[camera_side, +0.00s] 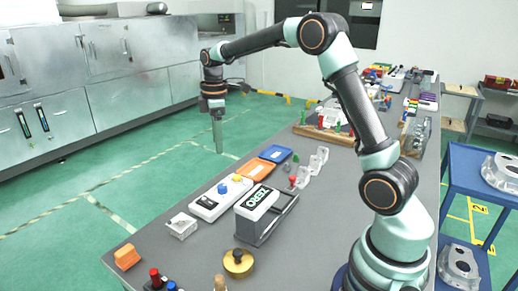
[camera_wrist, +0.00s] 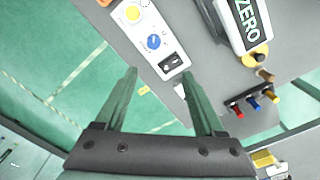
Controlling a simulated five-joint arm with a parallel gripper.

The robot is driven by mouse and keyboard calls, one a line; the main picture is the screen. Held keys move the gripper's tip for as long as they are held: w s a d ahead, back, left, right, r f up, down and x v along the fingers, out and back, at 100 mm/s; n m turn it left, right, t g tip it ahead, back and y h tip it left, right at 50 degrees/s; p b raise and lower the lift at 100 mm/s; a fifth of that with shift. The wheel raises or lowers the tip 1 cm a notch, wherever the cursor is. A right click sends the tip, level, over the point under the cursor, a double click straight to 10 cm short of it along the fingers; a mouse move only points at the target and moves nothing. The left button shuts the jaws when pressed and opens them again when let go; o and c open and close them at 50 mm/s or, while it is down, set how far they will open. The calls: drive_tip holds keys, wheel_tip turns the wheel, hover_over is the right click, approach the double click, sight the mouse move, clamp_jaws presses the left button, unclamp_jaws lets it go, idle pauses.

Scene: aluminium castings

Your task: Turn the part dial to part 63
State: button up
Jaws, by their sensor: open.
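A white control box (camera_side: 222,199) lies near the table's left edge, with a blue knob (camera_side: 222,189) and a yellow knob (camera_side: 237,178) on top. In the wrist view the blue knob (camera_wrist: 153,42) and yellow knob (camera_wrist: 132,12) sit above a small dark window (camera_wrist: 171,63). I cannot read which knob is the part dial or any number. My gripper (camera_side: 218,150) points down, open and empty, in the air behind the box in the side view. In the wrist view its fingertips (camera_wrist: 160,77) are apart, below the knobs in the picture, touching neither.
A grey device marked ZERO (camera_side: 258,203) stands right of the box. A pale casting (camera_side: 181,226), orange block (camera_side: 127,257) and brass disc (camera_side: 238,263) lie nearer. Blue (camera_side: 275,153) and orange (camera_side: 256,169) trays lie behind. Green floor (camera_side: 120,190) shows past the table's left edge.

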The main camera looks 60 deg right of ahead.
drive_tip(key=n, duration=0.2)
approach(222, 185)
drive_tip(key=shift+g, duration=0.4)
wheel_tip(222, 185, down, 9)
drive_tip(key=shift+r, duration=0.1)
clamp_jaws()
